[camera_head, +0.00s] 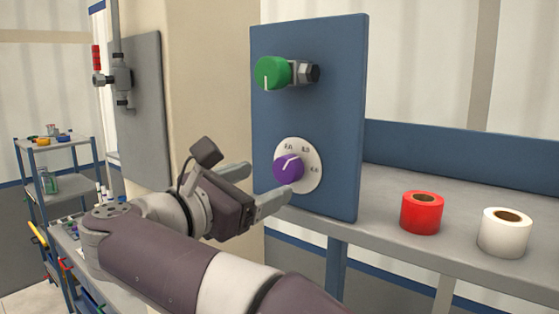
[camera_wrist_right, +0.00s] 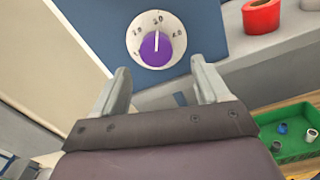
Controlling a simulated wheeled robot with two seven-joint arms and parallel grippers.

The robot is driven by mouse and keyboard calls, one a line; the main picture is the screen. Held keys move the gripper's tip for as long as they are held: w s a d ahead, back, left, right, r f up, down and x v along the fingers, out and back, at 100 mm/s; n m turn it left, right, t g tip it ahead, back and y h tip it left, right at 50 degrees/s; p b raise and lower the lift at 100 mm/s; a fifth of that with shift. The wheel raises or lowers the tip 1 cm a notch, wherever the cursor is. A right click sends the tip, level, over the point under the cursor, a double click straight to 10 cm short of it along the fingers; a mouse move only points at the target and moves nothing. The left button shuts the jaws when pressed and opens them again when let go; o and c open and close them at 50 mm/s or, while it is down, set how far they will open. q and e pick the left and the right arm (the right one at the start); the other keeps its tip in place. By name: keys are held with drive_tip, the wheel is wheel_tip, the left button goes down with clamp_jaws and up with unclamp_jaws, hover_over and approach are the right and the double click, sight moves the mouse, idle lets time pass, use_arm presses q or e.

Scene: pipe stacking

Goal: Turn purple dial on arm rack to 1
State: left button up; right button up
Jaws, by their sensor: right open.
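The purple dial (camera_head: 287,167) sits on a round white scale plate (camera_head: 314,166) low on an upright blue panel (camera_head: 310,110). A white line marks the knob's pointer. My right gripper (camera_head: 258,188) is in front of the dial, its two fingers spread and empty. In the right wrist view the purple dial (camera_wrist_right: 156,47) is ahead of and between the open fingers (camera_wrist_right: 160,88), apart from them. Its pointer line stands about upright there. The scale numbers are too small to read surely. My left gripper is not in view.
A green knob (camera_head: 271,73) with a metal fitting is above the dial on the same panel. A red roll (camera_head: 422,212) and a white roll (camera_head: 503,233) stand on the grey shelf (camera_head: 455,238) at right. A green bin (camera_wrist_right: 296,143) shows lower right in the wrist view.

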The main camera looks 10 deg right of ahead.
sight(283, 174)
drive_tip(key=x, duration=0.2)
drive_tip(key=p+x, duration=0.1)
drive_tip(key=x, duration=0.1)
drive_tip(key=w+p+x, duration=0.1)
drive_tip(key=x, duration=0.1)
drive_tip(key=shift+a, duration=0.3)
drive_tip(key=shift+d, duration=0.3)
drive_tip(key=shift+s+d, duration=0.15)
drive_tip(key=shift+s, duration=0.1)
